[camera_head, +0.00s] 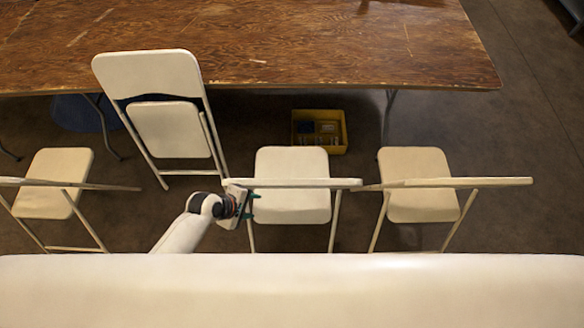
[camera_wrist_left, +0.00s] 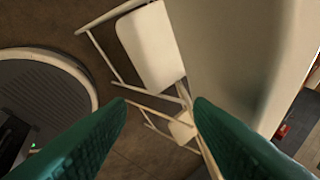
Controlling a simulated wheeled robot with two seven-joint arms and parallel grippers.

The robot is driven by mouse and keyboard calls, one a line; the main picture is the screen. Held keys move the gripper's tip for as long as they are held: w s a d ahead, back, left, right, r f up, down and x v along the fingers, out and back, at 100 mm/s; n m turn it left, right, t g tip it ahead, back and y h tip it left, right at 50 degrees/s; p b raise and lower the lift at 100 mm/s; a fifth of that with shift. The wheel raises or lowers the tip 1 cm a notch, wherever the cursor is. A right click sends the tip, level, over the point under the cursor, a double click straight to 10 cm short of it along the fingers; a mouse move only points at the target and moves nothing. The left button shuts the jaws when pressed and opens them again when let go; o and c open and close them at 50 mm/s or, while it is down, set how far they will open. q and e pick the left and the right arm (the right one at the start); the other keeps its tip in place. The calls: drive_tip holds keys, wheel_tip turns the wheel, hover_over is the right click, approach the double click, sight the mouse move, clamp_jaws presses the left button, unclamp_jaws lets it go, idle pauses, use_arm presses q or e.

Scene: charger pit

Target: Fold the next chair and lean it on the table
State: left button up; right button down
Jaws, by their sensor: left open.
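A folded white chair (camera_head: 148,75) leans against the brown wooden table (camera_head: 290,45). Three unfolded white chairs stand in front of the table: a left one (camera_head: 53,183), a middle one (camera_head: 292,192) and a right one (camera_head: 414,187). My left gripper (camera_head: 252,205) is open at the left end of the middle chair's backrest. In the left wrist view the green fingers (camera_wrist_left: 160,106) are spread, with a large pale surface (camera_wrist_left: 235,50) close beyond them, seemingly that backrest. Contact cannot be told. Other chair parts (camera_wrist_left: 150,45) show behind. My right gripper is out of view.
A yellow bin (camera_head: 320,145) with small items sits on the floor under the table. Table legs (camera_head: 388,115) stand near it. The floor (camera_head: 520,150) at the right is clear.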

sight(287, 183)
use_arm(q)
drive_tip(key=w+d+r+n+h+p, duration=0.2)
drive_tip(key=d+r+n+p, duration=0.15)
drive_tip(key=r, duration=0.85)
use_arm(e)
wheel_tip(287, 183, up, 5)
use_arm(q)
drive_tip(key=b+x, duration=0.6)
drive_tip(key=x, duration=0.3)
drive_tip(key=shift+f+b, duration=0.25)
drive_tip(key=shift+b, duration=0.15)
drive_tip(key=b+x, duration=0.1)
drive_tip(key=x, duration=0.3)
drive_tip(key=shift+w+d+r+b, duration=0.1)
drive_tip(key=shift+w+d+b, duration=0.1)
drive_tip(key=shift+b, duration=0.1)
drive_tip(key=shift+w+d+f+b, duration=0.15)
drive_tip(key=shift+d+f+b, duration=0.15)
drive_tip(key=shift+d+f, duration=0.15)
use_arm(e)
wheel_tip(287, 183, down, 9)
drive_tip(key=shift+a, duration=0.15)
use_arm(q)
drive_tip(key=shift+c, duration=0.4)
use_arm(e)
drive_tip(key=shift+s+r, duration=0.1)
use_arm(q)
clamp_jaws()
